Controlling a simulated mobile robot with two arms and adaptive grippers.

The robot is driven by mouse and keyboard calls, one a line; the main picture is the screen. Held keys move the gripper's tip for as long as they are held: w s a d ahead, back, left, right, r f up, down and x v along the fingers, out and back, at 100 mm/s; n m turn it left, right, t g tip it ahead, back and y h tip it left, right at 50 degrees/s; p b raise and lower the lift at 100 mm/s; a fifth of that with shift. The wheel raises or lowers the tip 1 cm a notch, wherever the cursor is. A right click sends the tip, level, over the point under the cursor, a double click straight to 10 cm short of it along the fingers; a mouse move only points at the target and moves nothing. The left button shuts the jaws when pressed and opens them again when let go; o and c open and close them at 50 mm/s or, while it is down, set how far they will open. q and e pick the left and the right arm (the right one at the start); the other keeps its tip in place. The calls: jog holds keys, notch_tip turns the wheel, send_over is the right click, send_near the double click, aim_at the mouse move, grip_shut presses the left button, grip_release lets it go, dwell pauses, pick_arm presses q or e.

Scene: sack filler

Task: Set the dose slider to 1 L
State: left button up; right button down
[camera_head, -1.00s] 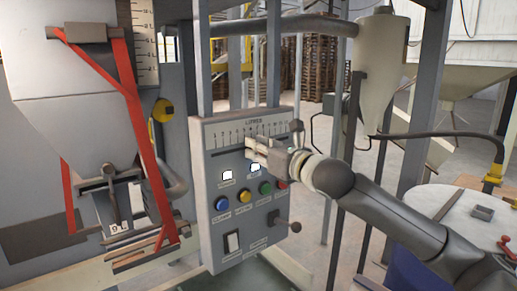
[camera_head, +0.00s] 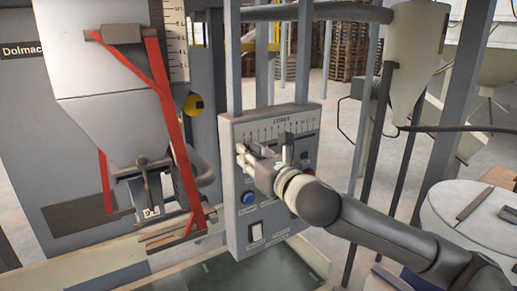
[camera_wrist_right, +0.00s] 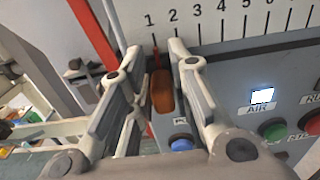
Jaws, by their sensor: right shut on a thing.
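The dose slider's orange knob (camera_wrist_right: 162,92) sits at the left end of the litre scale in the right wrist view. Its thin red pointer (camera_wrist_right: 155,57) stands close to the 1 mark. My right gripper (camera_wrist_right: 156,72) is shut on the knob, with one finger on each side. In the head view, my right gripper (camera_head: 243,156) is at the left end of the panel's scale (camera_head: 280,128), and the knob is hidden there. My left gripper is not in view.
Lit AIR display (camera_wrist_right: 262,96) and green button (camera_wrist_right: 273,130) are right of the knob.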

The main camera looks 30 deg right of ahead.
jog(key=shift+a+f, duration=0.1)
jog(key=shift+a, duration=0.05)
jog(key=c, duration=1.6)
grip_release()
jog(key=shift+c, duration=0.2)
jog(key=shift+o, duration=1.3)
jog(key=shift+a, duration=0.15)
jog(key=shift+s, duration=0.3)
jog(key=s, duration=0.7)
jog(key=shift+d, duration=0.3)
